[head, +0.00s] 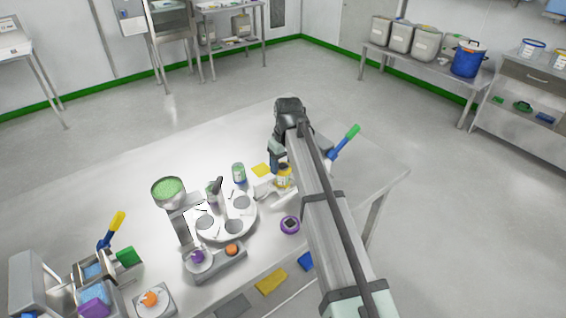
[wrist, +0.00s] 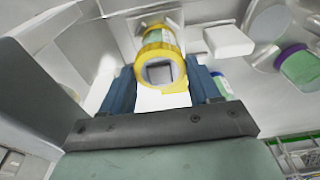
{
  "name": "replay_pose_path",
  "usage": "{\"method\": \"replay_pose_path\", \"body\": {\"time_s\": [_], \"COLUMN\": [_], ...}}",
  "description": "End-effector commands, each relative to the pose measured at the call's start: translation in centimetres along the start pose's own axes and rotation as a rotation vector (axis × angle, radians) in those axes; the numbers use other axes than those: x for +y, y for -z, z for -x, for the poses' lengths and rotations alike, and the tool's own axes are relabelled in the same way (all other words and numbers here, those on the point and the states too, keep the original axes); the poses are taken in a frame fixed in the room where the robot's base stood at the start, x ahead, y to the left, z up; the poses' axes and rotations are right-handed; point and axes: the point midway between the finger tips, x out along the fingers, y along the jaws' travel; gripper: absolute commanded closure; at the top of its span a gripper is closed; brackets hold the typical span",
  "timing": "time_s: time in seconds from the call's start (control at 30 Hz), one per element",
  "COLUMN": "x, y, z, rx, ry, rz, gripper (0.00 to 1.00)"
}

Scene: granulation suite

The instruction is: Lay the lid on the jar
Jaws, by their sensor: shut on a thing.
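My gripper (wrist: 163,88) is shut on the yellow lid (wrist: 161,69), which has a grey square knob in its middle and sits between the blue fingers. My arm hides part of this spot. I cannot tell whether the lid touches the jar's rim.
The white round plate (head: 239,222) with grey discs is left of the jar. The table's right end is clear.

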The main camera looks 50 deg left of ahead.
Motion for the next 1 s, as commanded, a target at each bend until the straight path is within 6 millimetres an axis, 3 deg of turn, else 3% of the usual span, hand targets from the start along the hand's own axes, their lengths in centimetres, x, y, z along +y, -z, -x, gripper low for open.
{"method": "replay_pose_path", "body": {"time_s": [0.13, 0.17, 0.43, 0.63, 0.73, 1.0], "x": [0.0, 0.0, 0.0, -0.01, 0.0, 0.0], "y": [0.0, 0.0, 0.0, 0.0, 0.0, 0.01], "z": [0.0, 0.0, 0.0, 0.0, 0.0, 0.08], "rx": [0.0, 0.0, 0.0, 0.0, 0.0, 0.0], "ry": [0.0, 0.0, 0.0, 0.0, 0.0, 0.0], "rz": [0.0, 0.0, 0.0, 0.0, 0.0, 0.0], "gripper": [0.66, 0.37, 0.11, 0.08, 0.0, 0.0]}}
